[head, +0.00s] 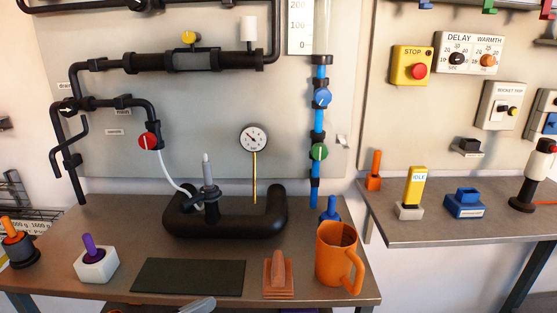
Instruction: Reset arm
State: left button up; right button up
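Neither of my grippers shows clearly in the head view, and no arm comes in from the left or right side. A pale grey rounded piece (197,305) shows at the bottom edge, below the dark mat. It is cut off by the frame, and I cannot tell what it is.
The left bench (130,215) holds a black pipe loop (230,225), a dark mat (188,277), an orange mug (336,252), an orange stepped block (278,280) and a purple-handled white block (96,262). The right bench (430,230) carries switches. A gap separates the benches.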

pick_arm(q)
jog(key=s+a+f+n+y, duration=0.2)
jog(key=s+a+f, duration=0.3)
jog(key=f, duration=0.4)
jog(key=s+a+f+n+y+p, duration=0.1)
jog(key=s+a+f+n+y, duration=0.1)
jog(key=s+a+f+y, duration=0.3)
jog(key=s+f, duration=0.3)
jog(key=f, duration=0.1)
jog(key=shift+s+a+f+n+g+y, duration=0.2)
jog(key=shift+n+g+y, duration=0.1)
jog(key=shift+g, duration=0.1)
